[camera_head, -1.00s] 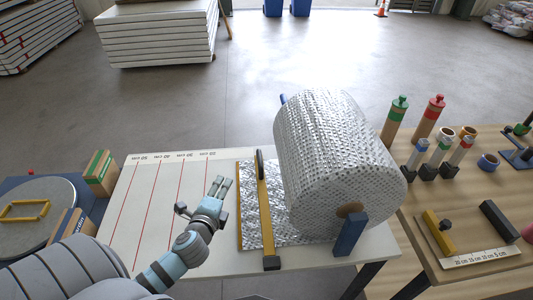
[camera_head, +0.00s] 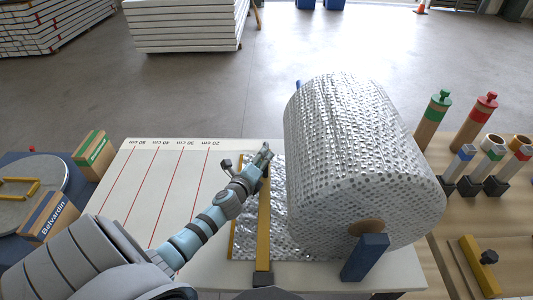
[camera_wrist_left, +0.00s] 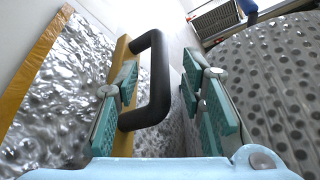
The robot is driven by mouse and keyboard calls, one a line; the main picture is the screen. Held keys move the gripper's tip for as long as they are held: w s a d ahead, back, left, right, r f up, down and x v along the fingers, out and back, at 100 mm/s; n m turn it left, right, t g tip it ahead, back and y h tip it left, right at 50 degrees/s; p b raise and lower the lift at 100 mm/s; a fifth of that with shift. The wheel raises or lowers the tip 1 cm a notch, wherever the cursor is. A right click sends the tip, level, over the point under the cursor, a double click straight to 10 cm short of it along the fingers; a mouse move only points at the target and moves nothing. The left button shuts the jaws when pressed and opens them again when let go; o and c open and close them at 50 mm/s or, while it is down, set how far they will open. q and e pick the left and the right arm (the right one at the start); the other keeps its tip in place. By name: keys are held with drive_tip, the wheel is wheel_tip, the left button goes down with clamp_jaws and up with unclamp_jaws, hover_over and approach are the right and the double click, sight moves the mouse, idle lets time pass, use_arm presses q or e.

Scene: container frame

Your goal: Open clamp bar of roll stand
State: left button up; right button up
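The yellow clamp bar (camera_head: 264,225) lies across the silver bubble sheet (camera_head: 245,228) in front of the roll (camera_head: 360,160) on the roll stand. Its black handle (camera_wrist_left: 157,85) stands up from the bar in the left wrist view; in the head view my gripper mostly hides it. My left gripper (camera_head: 265,155) is at the far end of the bar. In the left wrist view its teal-padded fingers (camera_wrist_left: 160,100) are apart, with the handle between them and a visible gap on the right side. My right gripper is not in view.
A blue post (camera_head: 365,257) stands at the roll's near end. The white table (camera_head: 150,190) with red measuring lines is clear to the left. Boxes (camera_head: 48,215) stand further left.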

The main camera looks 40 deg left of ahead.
use_arm(q)
drive_tip(key=b+x, duration=0.1)
drive_tip(key=x, duration=0.4)
drive_tip(key=shift+w+a+f, duration=0.1)
clamp_jaws()
